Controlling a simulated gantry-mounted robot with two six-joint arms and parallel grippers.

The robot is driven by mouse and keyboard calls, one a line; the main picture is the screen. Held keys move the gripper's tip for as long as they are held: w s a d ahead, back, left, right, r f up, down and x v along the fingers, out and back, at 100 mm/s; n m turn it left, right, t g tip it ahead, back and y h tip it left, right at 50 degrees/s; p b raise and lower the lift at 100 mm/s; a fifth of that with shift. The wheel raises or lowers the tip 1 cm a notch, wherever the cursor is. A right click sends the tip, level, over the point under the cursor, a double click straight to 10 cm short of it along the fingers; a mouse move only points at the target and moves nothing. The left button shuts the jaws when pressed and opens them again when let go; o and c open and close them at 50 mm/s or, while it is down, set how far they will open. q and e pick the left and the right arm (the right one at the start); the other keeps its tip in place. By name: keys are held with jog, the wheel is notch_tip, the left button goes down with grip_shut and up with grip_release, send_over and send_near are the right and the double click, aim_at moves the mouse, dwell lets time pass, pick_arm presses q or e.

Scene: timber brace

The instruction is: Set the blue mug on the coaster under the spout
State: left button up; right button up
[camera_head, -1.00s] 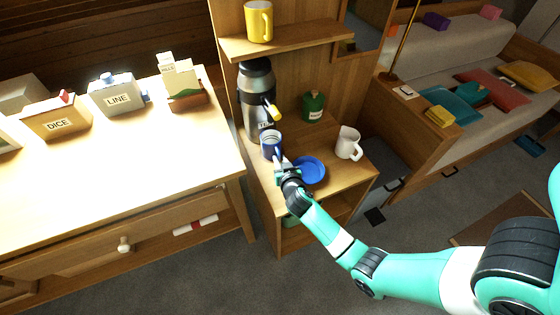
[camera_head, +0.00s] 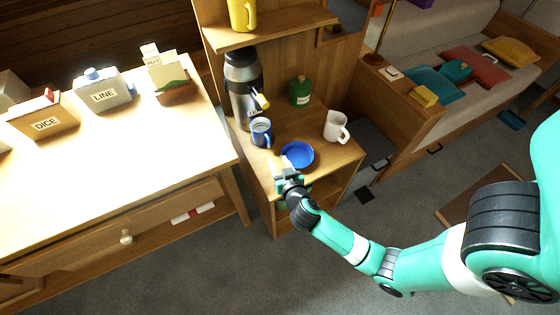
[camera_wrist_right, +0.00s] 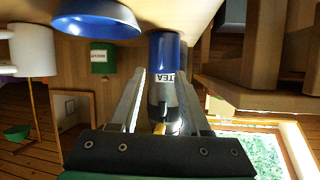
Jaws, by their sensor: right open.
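The blue mug (camera_head: 260,134) stands upright on the wooden counter, just in front of the flask (camera_head: 243,88) and below its yellow spout (camera_head: 263,101). The mug's handle faces my right gripper. The coaster cannot be made out; the mug may hide it. My right gripper (camera_head: 284,168) is open and empty, a short gap in front of the mug. In the right wrist view the blue mug (camera_wrist_right: 166,48) lies beyond the open fingers (camera_wrist_right: 162,85), with the flask's TEA label and steel body behind it. My left gripper is not in view.
A blue bowl (camera_head: 297,155) is close beside my right gripper. A white mug (camera_head: 336,126) and a green canister (camera_head: 300,90) stand to the right. A yellow mug (camera_head: 243,14) sits on the shelf above. The counter's front edge is below my right gripper.

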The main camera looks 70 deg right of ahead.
jog(key=shift+s+a+r, duration=0.2)
jog(key=shift+s+a, duration=0.2)
jog(key=shift+a, duration=0.05)
jog(key=shift+w+r, duration=0.1)
jog(key=w+a+r+n+t+y, duration=0.1)
jog(key=w+a+r+t, duration=0.3)
jog(key=r, duration=0.6)
jog(key=w+a+r+n+t+y, duration=0.1)
jog(key=w+a+r+t, duration=0.1)
jog(key=w+r, duration=0.55)
jog(key=w+a+r+n+t+y, duration=0.1)
jog(key=w+a+r+t, duration=0.15)
jog(key=r, duration=0.85)
jog(key=s+a+r+n+t+y, duration=0.3)
jog(key=a+r, duration=0.1)
jog(key=r, duration=0.6)
jog(key=s+a+r+n+t+y, duration=0.2)
jog(key=s+a+r+t+y, duration=0.1)
jog(key=r, duration=0.8)
jog(key=s+a+r+n+t+y, duration=0.3)
jog(key=a+r, duration=0.3)
jog(key=r, duration=0.5)
jog(key=shift+s+a+r+n+t, duration=0.15)
jog(key=shift+s+a+n+t, duration=0.2)
jog(key=shift+t, duration=0.3)
